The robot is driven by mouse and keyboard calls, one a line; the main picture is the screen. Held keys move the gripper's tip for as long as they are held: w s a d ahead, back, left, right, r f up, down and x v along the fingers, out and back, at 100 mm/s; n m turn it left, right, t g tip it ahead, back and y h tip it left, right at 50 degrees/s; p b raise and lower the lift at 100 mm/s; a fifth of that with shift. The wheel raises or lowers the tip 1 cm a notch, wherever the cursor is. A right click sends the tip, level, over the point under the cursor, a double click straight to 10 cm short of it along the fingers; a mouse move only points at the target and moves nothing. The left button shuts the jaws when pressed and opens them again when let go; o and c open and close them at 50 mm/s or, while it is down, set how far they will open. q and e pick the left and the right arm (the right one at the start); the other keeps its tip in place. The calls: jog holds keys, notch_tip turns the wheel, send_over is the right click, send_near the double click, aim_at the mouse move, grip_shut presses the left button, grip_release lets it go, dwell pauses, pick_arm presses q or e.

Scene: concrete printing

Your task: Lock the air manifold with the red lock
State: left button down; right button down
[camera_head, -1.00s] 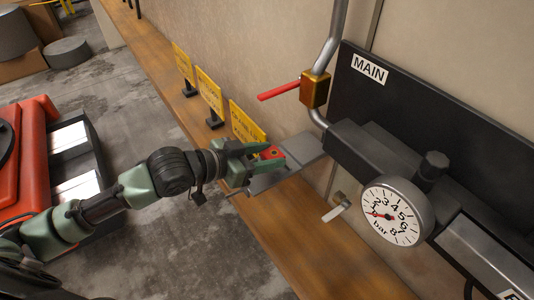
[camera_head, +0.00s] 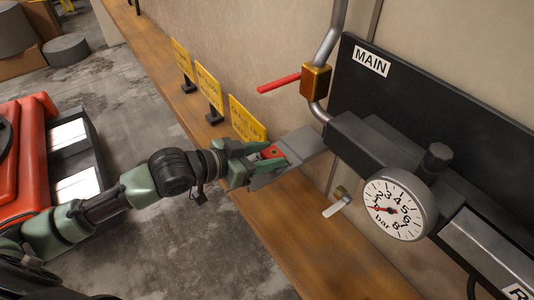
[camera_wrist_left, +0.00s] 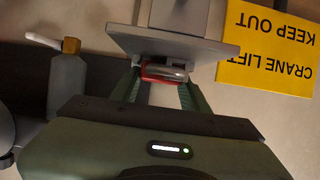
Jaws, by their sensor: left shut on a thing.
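The red lock (camera_head: 272,152) is between the fingers of my left gripper (camera_head: 268,156), which is shut on it. In the left wrist view the lock (camera_wrist_left: 163,72), with a metal shackle, sits between the two green fingertips, close to the edge of a grey plate (camera_wrist_left: 172,46); I cannot tell whether they touch. The air manifold (camera_head: 365,150) is on the black MAIN panel to the right of the gripper. Its brass valve (camera_head: 315,87) has a red handle (camera_head: 279,83) pointing left. A round gauge (camera_head: 394,207) is on its front. My right gripper is not seen.
The grey plate (camera_head: 306,143) stands above a wooden bench (camera_head: 300,235) along the wall. Several yellow signs (camera_head: 209,90) line the bench. A small valve with a pale lever (camera_head: 336,207) is below the manifold. A red machine (camera_head: 25,140) stands left.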

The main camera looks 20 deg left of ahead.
pick_arm(q)
jog(key=c, duration=0.6)
grip_release()
jog(key=shift+s+f, duration=0.15)
jog(key=shift+c, duration=0.2)
jog(key=shift+f, duration=0.1)
jog(key=shift+s+a+b, duration=0.3)
jog(key=shift+a+b, duration=0.05)
jog(key=shift+a, duration=0.05)
jog(key=b+v, duration=0.2)
jog(key=v, duration=0.4)
jog(key=shift+s+r+b, duration=0.3)
jog(key=shift+r+b, duration=0.1)
jog(key=shift+r, duration=0.15)
jog(key=shift+a, duration=0.1)
